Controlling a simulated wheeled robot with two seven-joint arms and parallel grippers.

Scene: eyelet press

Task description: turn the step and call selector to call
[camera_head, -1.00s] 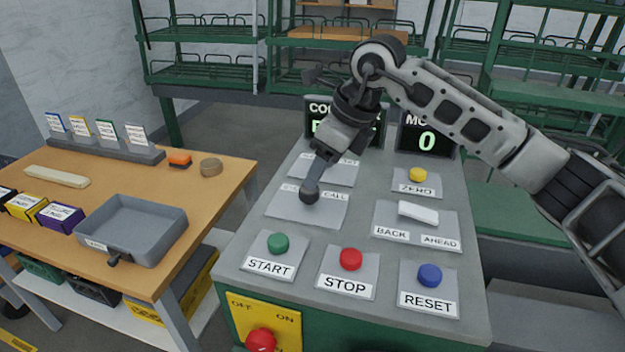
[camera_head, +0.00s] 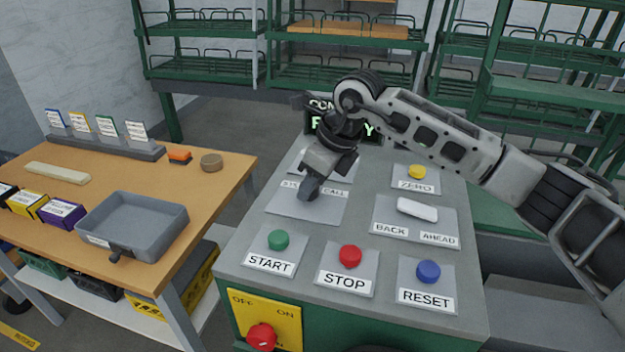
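The step and call selector's grey plate (camera_head: 325,210) is on the sloped panel, above the START and STOP buttons. Its CALL label shows on the right; its other label, on the left, is partly covered. My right gripper (camera_head: 309,189) reaches down over the middle of this plate, its dark fingertips at the selector's place. The selector knob is hidden by or merges with the fingertips, so its direction and any grip on it cannot be told. The finger gap is not visible. My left gripper is not in view.
Near the selector are the green START button (camera_head: 278,240), red STOP button (camera_head: 350,256), blue RESET button (camera_head: 429,271), yellow ZERO button (camera_head: 417,172) and white BACK/AHEAD switch (camera_head: 417,209). A wooden table (camera_head: 222,178) with a grey tray (camera_head: 178,241) stands left.

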